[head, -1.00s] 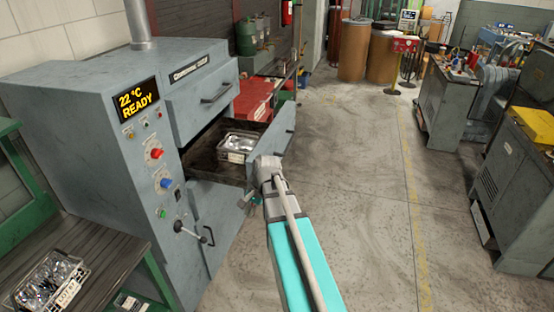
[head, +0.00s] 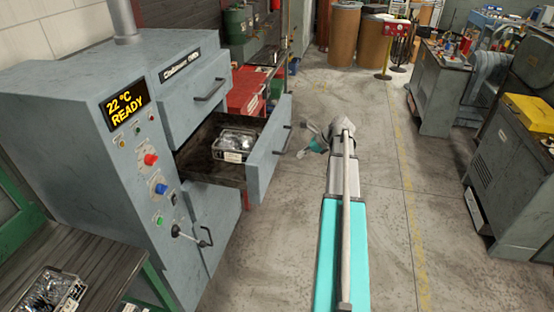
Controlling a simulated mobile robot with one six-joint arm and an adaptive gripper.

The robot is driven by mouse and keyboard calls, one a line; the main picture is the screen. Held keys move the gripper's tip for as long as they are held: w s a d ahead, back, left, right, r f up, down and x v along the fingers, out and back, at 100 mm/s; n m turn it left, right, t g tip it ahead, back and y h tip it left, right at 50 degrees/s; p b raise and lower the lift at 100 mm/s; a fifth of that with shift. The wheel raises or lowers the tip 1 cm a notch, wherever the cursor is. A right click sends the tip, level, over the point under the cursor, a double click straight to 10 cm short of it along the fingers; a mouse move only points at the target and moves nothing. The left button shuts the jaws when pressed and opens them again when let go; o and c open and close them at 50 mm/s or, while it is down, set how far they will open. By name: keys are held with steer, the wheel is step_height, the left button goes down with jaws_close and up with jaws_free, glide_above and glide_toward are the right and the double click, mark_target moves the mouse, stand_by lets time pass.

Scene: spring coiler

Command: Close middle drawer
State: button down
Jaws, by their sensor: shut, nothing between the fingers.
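The middle drawer (head: 266,158) of the grey-blue oven cabinet (head: 75,122) stands pulled out to the right. Its front panel has a dark handle (head: 287,139). A wire basket of shiny metal parts (head: 233,145) sits inside it. My gripper (head: 304,146) is shut and empty, just to the right of the drawer front, near the handle. A small gap of floor shows between them, but I cannot tell the exact distance. My arm's wrist partly hides the gripper.
The upper drawer (head: 196,92) and the lower door (head: 214,225) look shut. A bench (head: 95,262) with another basket (head: 48,292) is at lower left. Grey machines (head: 510,160) stand at right. Red bins (head: 250,90) are behind the drawer. The floor (head: 385,190) between is clear.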

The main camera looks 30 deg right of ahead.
mark_target(270, 165)
steer(key=shift+d+r, duration=0.15)
steer(key=shift+d, duration=0.3)
steer(key=shift+d, duration=0.1)
steer(key=shift+f, duration=0.2)
steer(key=b+x, duration=0.2)
steer(key=x, duration=0.1)
steer(key=w+r+b+x, duration=0.1)
steer(key=b+x, duration=0.1)
steer(key=x, duration=0.2)
steer(key=a+b+x, duration=0.1)
steer(key=b+x, duration=0.2)
steer(key=x, duration=0.1)
steer(key=shift+w+a+r, duration=0.1)
steer(key=shift+w, duration=0.2)
steer(key=shift+w+a, duration=0.5)
steer(key=shift+w, duration=0.05)
